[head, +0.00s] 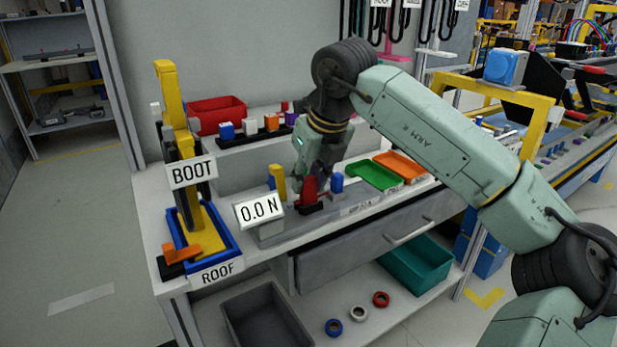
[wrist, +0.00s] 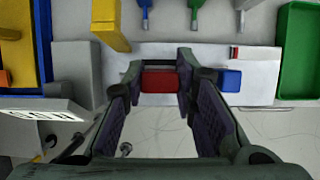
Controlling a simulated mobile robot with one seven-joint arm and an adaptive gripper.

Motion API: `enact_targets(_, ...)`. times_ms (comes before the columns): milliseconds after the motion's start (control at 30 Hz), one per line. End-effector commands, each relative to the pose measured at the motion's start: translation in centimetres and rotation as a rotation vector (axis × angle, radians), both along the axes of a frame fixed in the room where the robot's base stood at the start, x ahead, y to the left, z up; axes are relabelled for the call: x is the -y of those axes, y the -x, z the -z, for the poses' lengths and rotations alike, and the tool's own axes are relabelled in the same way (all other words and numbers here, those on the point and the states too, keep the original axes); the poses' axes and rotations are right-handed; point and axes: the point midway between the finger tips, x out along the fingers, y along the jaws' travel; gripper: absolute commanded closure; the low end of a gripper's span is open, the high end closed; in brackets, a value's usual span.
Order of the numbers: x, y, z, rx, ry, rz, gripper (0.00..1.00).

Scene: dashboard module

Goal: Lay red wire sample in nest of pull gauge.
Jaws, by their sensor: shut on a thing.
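A red block (head: 309,187), apparently the red wire sample, is upright between the fingertips of my gripper (head: 310,178). In the wrist view the red block (wrist: 159,82) is pinched from both sides by my gripper (wrist: 160,80). A black base (head: 312,208) shows just under it; I cannot tell whether they touch. The pull gauge is a low grey bench unit with a "0.0 N" display (head: 260,211). A yellow post (head: 278,182) stands left of my gripper and a blue block (head: 336,182) right of it. The nest is partly hidden by my fingers.
Green (head: 372,175) and orange (head: 401,165) trays lie to the right. A rack (head: 262,137) with several coloured blocks and a red bin (head: 216,113) are behind. A yellow-post fixture marked BOOT (head: 192,172) stands left, in a blue frame. The blue block (wrist: 229,80) is close to my right finger.

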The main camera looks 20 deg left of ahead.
Motion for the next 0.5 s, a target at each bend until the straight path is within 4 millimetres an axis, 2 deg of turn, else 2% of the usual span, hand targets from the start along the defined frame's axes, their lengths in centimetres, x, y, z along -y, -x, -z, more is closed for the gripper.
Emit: enact_targets(500, 0.0, 0.0, 1.4, -0.001, 0.001, 0.000, 0.97)
